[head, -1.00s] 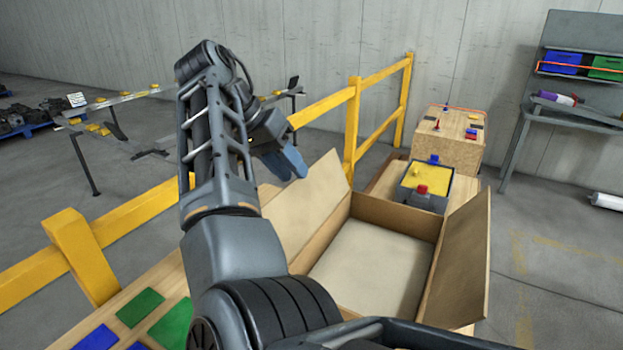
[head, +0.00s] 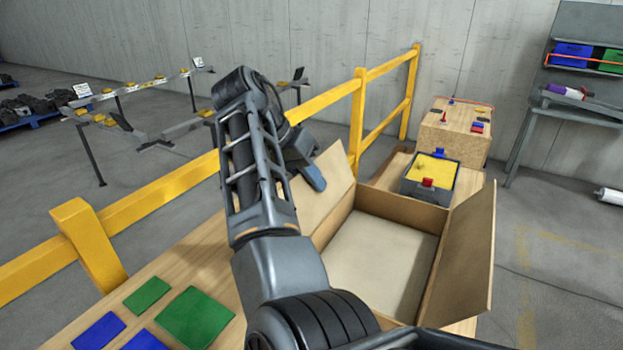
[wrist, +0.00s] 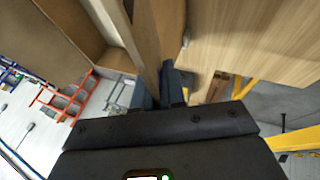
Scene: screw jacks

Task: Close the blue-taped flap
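An open cardboard box (head: 393,310) stands on the wooden table, its pale bottom bare. Its left flap (head: 325,190) stands up and leans outward, partly hidden by my arm. Its right flap (head: 466,255) also stands open, tilted outward. I see no blue tape on either flap, so I cannot tell which is the taped one. My gripper (head: 314,178) is at the left flap, near its upper part. In the wrist view the fingers (wrist: 166,88) are close together, right at a flap edge (wrist: 146,42); whether they pinch it is unclear.
A yellow rail (head: 180,200) runs behind the table (head: 190,250). Green and blue squares (head: 195,316) lie on the table's left part. A yellow-topped box (head: 430,175) and a wooden crate (head: 455,130) stand beyond the cardboard box. A grey shelf (head: 580,60) is at right.

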